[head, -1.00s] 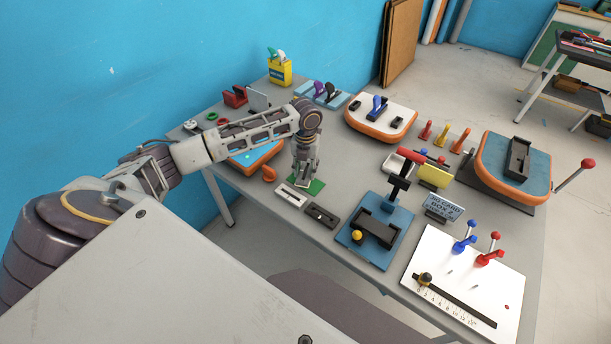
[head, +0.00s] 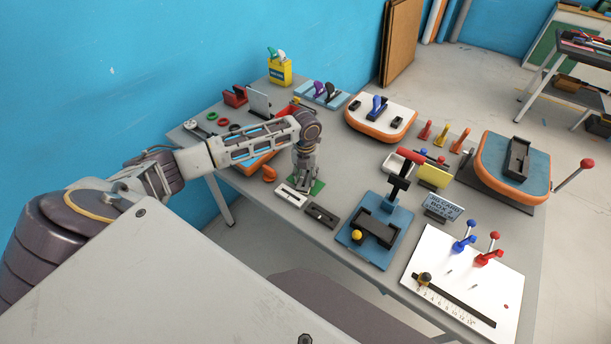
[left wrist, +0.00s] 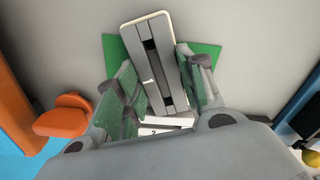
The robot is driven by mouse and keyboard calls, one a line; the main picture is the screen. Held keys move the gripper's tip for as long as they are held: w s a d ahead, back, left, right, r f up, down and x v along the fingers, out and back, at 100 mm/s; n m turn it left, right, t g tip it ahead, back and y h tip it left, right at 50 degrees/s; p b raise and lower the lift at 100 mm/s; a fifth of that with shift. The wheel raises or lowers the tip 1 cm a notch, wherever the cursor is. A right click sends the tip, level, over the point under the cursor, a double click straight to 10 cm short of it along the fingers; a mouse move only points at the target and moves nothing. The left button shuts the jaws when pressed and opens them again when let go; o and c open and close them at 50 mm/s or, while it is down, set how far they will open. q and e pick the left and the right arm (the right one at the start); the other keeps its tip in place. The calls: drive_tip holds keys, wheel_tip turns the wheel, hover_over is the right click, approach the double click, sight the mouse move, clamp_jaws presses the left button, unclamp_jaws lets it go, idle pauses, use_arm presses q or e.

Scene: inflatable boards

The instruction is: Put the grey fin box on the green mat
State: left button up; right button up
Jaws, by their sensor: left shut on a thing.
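The grey fin box (left wrist: 160,62) is a long grey block with a dark slot, seen in the left wrist view between the fingers of my left gripper (left wrist: 160,85). The gripper is shut on it. The green mat (left wrist: 208,56) shows on both sides of the box, and the box's far end reaches past the mat's edge. In the head view, my left gripper (head: 302,183) points down at the green mat (head: 318,187) and hides most of the box. I cannot tell whether the box touches the mat. My right gripper is not in view.
A white slotted block (head: 291,195) and a black one (head: 321,215) lie in front of the mat. An orange hook-shaped piece (head: 269,174) is to its left. A blue stand with a black clamp (head: 375,232) is to the right.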

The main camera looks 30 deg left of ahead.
sight(306, 179)
use_arm(q)
drive_tip(key=o, duration=1)
drive_tip(key=shift+f, duration=0.1)
wheel_tip(306, 179, up, 12)
drive_tip(key=shift+r, duration=0.15)
idle(0.6)
